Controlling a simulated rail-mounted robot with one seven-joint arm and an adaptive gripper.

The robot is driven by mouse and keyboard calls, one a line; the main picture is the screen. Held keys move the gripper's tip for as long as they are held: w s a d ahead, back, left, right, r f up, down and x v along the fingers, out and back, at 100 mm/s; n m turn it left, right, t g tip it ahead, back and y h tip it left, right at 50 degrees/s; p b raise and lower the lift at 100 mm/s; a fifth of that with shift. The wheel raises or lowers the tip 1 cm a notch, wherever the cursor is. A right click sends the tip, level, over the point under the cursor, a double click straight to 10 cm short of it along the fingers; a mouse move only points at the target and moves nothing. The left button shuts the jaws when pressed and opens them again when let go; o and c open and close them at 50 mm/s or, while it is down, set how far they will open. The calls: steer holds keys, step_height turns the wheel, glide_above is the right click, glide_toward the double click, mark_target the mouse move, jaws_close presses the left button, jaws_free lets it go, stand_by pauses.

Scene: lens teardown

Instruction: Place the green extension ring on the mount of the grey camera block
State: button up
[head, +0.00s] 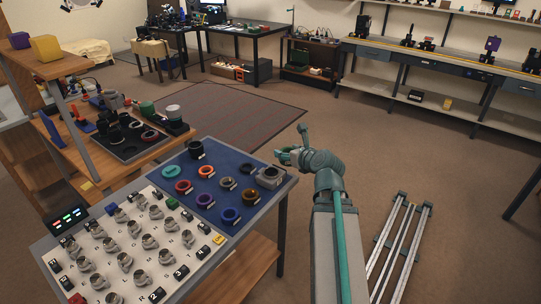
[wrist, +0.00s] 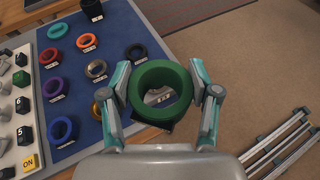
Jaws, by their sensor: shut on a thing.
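The green extension ring (wrist: 136,97) is held between the two fingers of my gripper (wrist: 161,92) in the wrist view, with its opening facing the camera. I cannot make the ring out in the head view. The grey camera block (head: 270,178) sits at the right corner of the blue mat in the head view. My gripper (head: 287,157) is above and just beyond that corner. In the wrist view, part of a grey thing with a pale label shows through and below the ring, seemingly the block. The ring hides its mount, and I cannot tell whether they touch.
The blue mat (head: 221,163) holds several rings: teal (head: 171,170), orange (head: 206,171), red (head: 183,187), purple, grey, black, blue (head: 230,215) and brown. A black cylinder (head: 196,150) stands at its far edge. A white panel of knobs lies left. Floor beyond the table is open.

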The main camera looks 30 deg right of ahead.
steer(key=shift+w+a+r+p, duration=0.1)
steer(key=shift+w+r+p, duration=0.1)
steer(key=shift+p, duration=0.45)
steer(key=f+x, duration=0.1)
steer(key=x, duration=0.4)
glide_above(271, 171)
steer(key=f, duration=0.5)
steer(key=shift+s+f, duration=0.15)
steer(key=shift+s, duration=0.1)
steer(key=shift+w+a+f+b, duration=0.15)
steer(key=shift+f+b, duration=0.25)
steer(key=shift+f, duration=1.35)
steer(key=shift+f, duration=0.15)
steer(key=o, duration=1.2)
steer(key=shift+o, duration=0.2)
